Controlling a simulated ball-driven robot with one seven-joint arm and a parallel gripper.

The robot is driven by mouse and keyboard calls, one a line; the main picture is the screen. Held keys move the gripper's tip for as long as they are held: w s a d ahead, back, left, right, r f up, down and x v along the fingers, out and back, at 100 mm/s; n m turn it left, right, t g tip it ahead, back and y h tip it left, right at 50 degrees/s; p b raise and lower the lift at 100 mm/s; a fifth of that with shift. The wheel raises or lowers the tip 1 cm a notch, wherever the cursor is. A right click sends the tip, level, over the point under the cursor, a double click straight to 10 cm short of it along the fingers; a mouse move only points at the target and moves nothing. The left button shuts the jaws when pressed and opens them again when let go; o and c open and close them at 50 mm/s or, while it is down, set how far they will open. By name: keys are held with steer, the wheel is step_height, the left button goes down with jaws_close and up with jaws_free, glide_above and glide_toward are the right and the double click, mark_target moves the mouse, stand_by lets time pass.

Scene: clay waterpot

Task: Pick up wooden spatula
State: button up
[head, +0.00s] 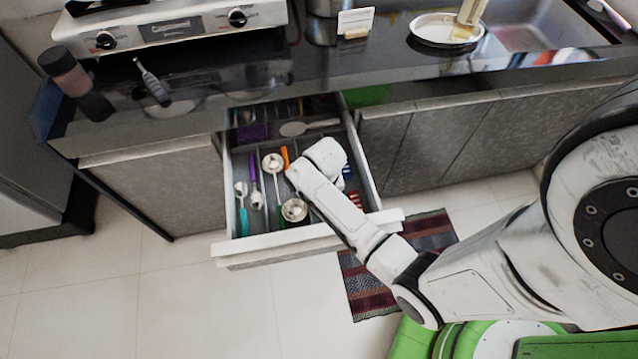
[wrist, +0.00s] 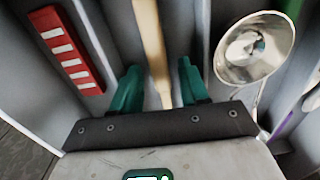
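The open drawer (head: 300,237) holds the cutlery. In the wrist view a pale wooden handle (wrist: 150,40) runs between the green fingers of my gripper (wrist: 159,68). The fingers stand apart, one on each side of the handle, with gaps visible. Whether this handle belongs to the wooden spatula cannot be told, since its far end is out of frame. In the head view my arm's end is over the right part of the drawer and hides the fingers and what is below. A pale, long-handled utensil (head: 295,128) lies crosswise at the drawer's back.
A metal ladle (wrist: 255,48) lies right of my gripper, and a red slotted piece (wrist: 75,55) lies left. Thin drawer dividers stand close on both sides. Purple and teal-handled utensils (head: 253,165) lie at the drawer's left. The counter (head: 330,75) overhangs behind.

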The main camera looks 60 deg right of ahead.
jaws_close()
stand_by(0.3)
